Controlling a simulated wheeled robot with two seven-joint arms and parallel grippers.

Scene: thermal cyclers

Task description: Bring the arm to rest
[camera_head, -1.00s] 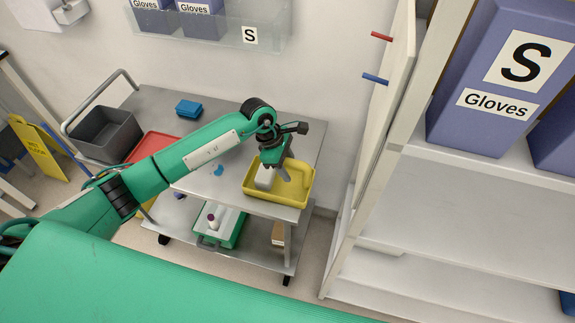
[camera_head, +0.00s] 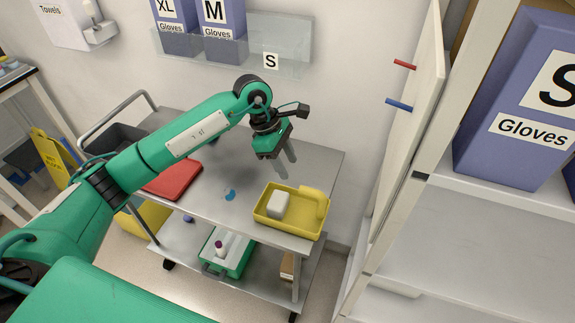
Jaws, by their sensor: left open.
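My left arm comes in from the left and reaches over a grey metal cart (camera_head: 225,212). My left gripper (camera_head: 288,165) is open and empty, its fingers pointing down above the back part of the cart top. It is apart from the yellow tray (camera_head: 262,216), which stands at the front right of the cart top. A white block (camera_head: 278,204) and a yellow item (camera_head: 313,203) lie in the tray. My right gripper is not in view.
A red tray (camera_head: 176,181) and a dark grey bin (camera_head: 115,139) stand on the cart's left, partly behind my arm. A green crate (camera_head: 238,260) is on the lower shelf. A white shelf unit (camera_head: 450,220) with blue glove boxes (camera_head: 525,110) rises at right. A clear wall holder (camera_head: 290,45) hangs behind.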

